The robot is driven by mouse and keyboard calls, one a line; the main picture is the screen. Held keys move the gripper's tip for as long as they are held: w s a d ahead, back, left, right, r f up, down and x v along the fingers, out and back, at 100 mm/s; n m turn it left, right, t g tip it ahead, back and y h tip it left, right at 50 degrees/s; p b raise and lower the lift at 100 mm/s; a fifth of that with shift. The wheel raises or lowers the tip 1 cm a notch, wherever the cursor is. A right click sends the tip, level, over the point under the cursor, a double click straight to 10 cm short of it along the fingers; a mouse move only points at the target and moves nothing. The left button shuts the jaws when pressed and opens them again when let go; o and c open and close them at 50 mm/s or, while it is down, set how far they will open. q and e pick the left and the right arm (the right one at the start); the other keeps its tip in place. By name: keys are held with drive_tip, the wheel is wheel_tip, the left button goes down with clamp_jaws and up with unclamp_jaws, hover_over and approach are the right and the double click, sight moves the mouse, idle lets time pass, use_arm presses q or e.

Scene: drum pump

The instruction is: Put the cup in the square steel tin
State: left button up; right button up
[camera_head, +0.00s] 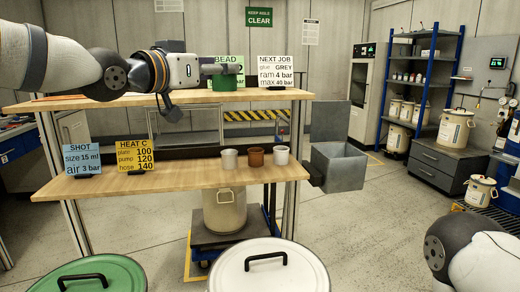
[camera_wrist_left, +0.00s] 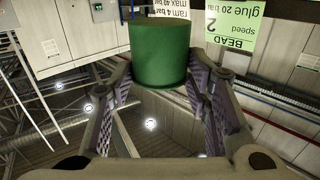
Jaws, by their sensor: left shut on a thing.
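A green cup (camera_head: 224,82) is at the upper shelf, in front of the BEAD sign. My left gripper (camera_head: 208,72) is shut on this green cup, which fills the space between the fingers in the left wrist view (camera_wrist_left: 160,55). Whether the cup touches the shelf I cannot tell. A grey square steel tin (camera_head: 338,172), open at the top with a raised panel behind it, is at the right end of the lower shelf. It is to the right of and below the cup. My right arm shows at the lower right, but its gripper is out of view.
The lower shelf (camera_head: 190,178) holds a grey cup (camera_head: 229,159), a brown cup (camera_head: 256,157) and a pale cup (camera_head: 281,155). Signs stand on both shelves, including NEXT JOB (camera_head: 275,69). Two lidded drums, one green-lidded (camera_head: 120,272) and one white-lidded (camera_head: 300,275), are in front.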

use_arm(q)
drive_tip(key=s+a+f+m+g+h, duration=0.15)
drive_tip(key=a+f, duration=0.25)
drive_tip(key=f, duration=0.7)
drive_tip(key=s+a+f, duration=0.2)
drive_tip(key=a+f, duration=0.2)
drive_tip(key=f, duration=0.7)
drive_tip(key=s+f+m+g+h, duration=0.1)
drive_tip(key=s+f+h, duration=0.1)
drive_tip(key=s+f, duration=0.5)
drive_tip(key=s+a+f+m+g+h, duration=0.1)
drive_tip(key=s+f, duration=0.5)
drive_tip(key=s, duration=0.8)
drive_tip(key=shift+s+f+m+g+h, duration=0.15)
drive_tip(key=shift+f+m+g+h, duration=0.2)
drive_tip(key=shift+m+g, duration=0.25)
